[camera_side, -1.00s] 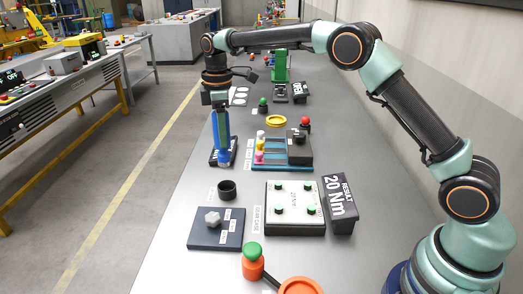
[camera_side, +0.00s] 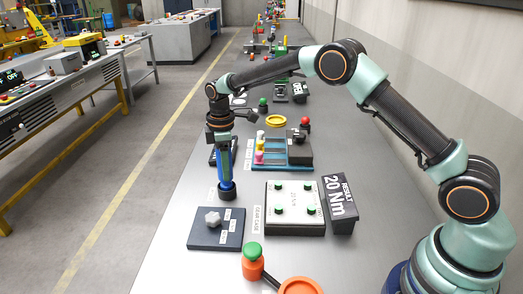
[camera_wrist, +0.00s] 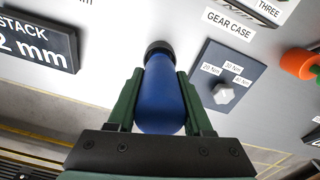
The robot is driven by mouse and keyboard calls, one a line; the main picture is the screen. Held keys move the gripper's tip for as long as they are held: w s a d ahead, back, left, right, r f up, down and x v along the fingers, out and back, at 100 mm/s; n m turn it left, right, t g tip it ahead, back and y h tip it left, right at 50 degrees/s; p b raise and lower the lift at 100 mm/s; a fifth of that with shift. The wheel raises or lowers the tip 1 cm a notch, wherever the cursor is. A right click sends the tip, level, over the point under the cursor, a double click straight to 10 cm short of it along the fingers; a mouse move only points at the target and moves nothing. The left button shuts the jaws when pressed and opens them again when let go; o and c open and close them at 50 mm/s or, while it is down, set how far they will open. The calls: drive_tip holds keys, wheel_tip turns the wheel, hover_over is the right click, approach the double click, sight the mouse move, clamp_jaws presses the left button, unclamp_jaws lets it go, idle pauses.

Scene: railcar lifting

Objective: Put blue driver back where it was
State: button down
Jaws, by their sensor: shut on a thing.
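The blue driver (camera_side: 225,172) hangs upright in my gripper (camera_side: 223,150). The black ring-shaped holder (camera_side: 228,191) stands on the table behind the dark dial plate. The driver's lower end meets the holder's opening in the side view; I cannot tell how deep it sits. In the wrist view my gripper's green fingers (camera_wrist: 160,100) are shut on the blue handle (camera_wrist: 161,85), and the black holder (camera_wrist: 158,47) shows at its far end, partly hidden by the handle.
The dark dial plate (camera_side: 212,237) with a grey hex knob lies just in front of the holder. The gear case (camera_side: 294,221) and the "20 Nm" result display (camera_side: 341,217) stand to the right. A blue tray (camera_side: 273,166) with small parts is behind. An orange-green item (camera_side: 252,266) is in front.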

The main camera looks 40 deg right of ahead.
drive_tip(key=shift+f, duration=0.1)
drive_tip(key=shift+c, duration=1.5)
unclamp_jaws()
wheel_tip(320, 180, up, 12)
drive_tip(key=s+d+r+m+t, duration=0.1)
drive_tip(key=s+d+r+m, duration=0.15)
drive_tip(key=s+r, duration=0.3)
drive_tip(key=s+d+r+m+t, duration=0.2)
drive_tip(key=s+r+m, duration=0.1)
drive_tip(key=s+r, duration=0.25)
drive_tip(key=s+d+f+m+t, duration=0.1)
drive_tip(key=s+f+m, duration=0.1)
drive_tip(key=s, duration=0.5)
drive_tip(key=s+d+f+m+t, duration=0.1)
drive_tip(key=s+d+f+m, duration=0.1)
drive_tip(key=s, duration=0.5)
drive_tip(key=shift+s+f+m+t, duration=0.3)
drive_tip(key=shift+f+m, duration=0.35)
drive_tip(key=shift+m, duration=0.6)
